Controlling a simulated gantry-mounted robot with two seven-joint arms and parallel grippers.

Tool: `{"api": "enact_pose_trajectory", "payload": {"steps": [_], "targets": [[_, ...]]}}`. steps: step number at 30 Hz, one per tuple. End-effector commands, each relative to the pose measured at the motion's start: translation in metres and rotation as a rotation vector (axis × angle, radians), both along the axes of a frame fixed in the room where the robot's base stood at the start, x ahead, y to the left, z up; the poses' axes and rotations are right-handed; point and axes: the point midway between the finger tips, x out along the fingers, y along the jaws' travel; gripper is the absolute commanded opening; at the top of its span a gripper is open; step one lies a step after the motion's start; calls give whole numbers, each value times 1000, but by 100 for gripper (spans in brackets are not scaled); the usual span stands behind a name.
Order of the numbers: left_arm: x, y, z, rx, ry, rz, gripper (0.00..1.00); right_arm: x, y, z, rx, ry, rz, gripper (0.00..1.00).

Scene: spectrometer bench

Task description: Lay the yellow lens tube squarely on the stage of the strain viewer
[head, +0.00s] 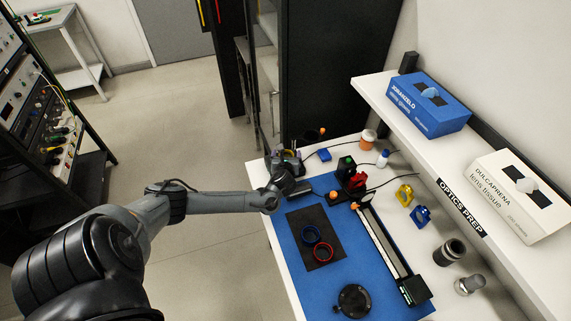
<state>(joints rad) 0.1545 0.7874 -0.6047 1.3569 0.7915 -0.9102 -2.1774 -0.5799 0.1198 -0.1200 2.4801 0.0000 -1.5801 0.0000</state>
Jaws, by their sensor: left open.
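I cannot make out the yellow lens tube for certain. A small patch of yellow and purple (288,153) shows at the far left corner of the bench, mostly hidden behind my left wrist; I cannot tell what it belongs to. My left gripper (299,187) is over the bench's left edge beside the blue mat, small and dark, and I see nothing clearly between its fingers. The strain viewer and its stage cannot be told apart for certain here. My right gripper is not in view.
A blue ring (311,234) and a red ring (323,253) stand on a black pad (304,216). A long rail (383,243) runs to their right. A round black piece (354,300) is nearer. Yellow (404,195) and blue (420,216) mounts stand below the shelf (453,168).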

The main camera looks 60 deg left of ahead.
Motion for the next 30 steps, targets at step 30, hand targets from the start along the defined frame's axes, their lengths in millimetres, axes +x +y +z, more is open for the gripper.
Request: {"api": "enact_pose_trajectory", "payload": {"steps": [30], "targets": [[-60, -88, 43, -2, 0, 0, 87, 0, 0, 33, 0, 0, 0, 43]]}}
